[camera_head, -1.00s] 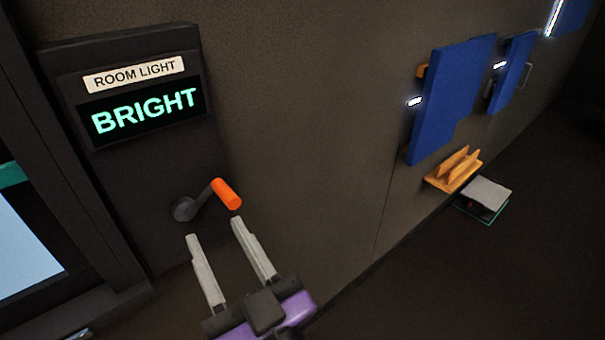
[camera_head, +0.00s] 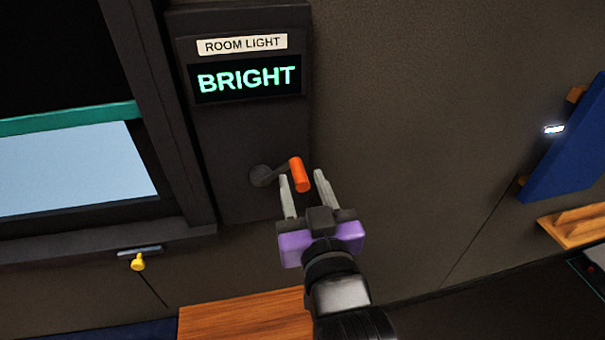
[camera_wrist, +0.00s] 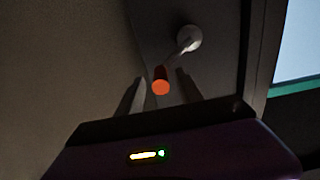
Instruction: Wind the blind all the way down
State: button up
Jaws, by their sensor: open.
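A crank with an orange handle (camera_head: 299,174) sticks out from a grey hub (camera_head: 262,176) on the dark panel (camera_head: 245,130). The panel display (camera_head: 248,78) reads BRIGHT under a ROOM LIGHT label. My gripper (camera_head: 303,176) is open, its two pale fingers pointing at the crank, the handle's end lying between them in the picture. In the wrist view the orange handle (camera_wrist: 160,82) also shows between the fingertips; I cannot tell whether either finger touches it. The blind's teal bottom bar (camera_head: 70,118) crosses the window at left, dark above it and pale blue pane (camera_head: 75,170) below.
The window frame (camera_head: 165,120) stands left of the panel. A yellow knob (camera_head: 138,262) is below the window. A wooden surface (camera_head: 245,317) lies below the panel.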

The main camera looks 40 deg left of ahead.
jog(key=shift+x, duration=0.9)
grip_shut()
dwell(0.8)
